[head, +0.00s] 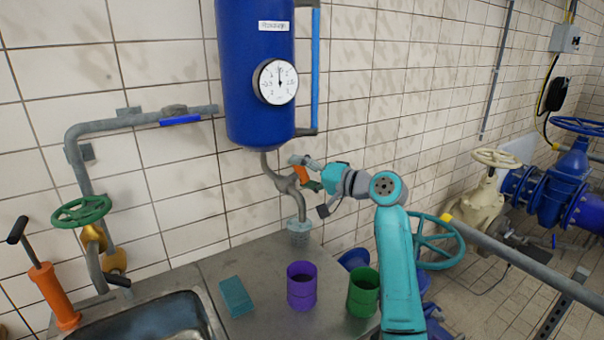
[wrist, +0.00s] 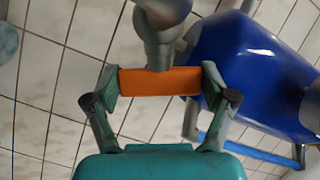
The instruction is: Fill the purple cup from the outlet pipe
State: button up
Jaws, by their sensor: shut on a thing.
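The purple cup (head: 301,287) stands upright and open-topped on the metal counter, in front of the outlet pipe and apart from it. Its inside bottom is hard to see. The grey outlet pipe (head: 299,203) comes down from under the blue tank (head: 255,80). Its lower end is over a pale grey-green, cup-like piece (head: 299,232), not over the purple cup. An orange valve lever (head: 301,174) sits on the pipe. My gripper (head: 312,180) is at this lever. In the wrist view my gripper (wrist: 160,84) has its fingers shut on the orange lever (wrist: 160,82).
A green cup (head: 363,292) stands right of the purple cup, close to my arm. A teal block (head: 236,296) lies to the left, beside the sink (head: 150,320). A gauge (head: 278,82) is on the tank. Bare counter lies between the purple cup and the wall.

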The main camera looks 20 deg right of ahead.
jog(key=shift+m+g+h, duration=0.4)
jog(key=shift+m+h, duration=0.2)
jog(key=shift+h, duration=0.2)
jog(key=o, duration=1)
jog(key=v, duration=1.2)
jog(key=shift+f, duration=0.1)
jog(key=shift+s, duration=0.15)
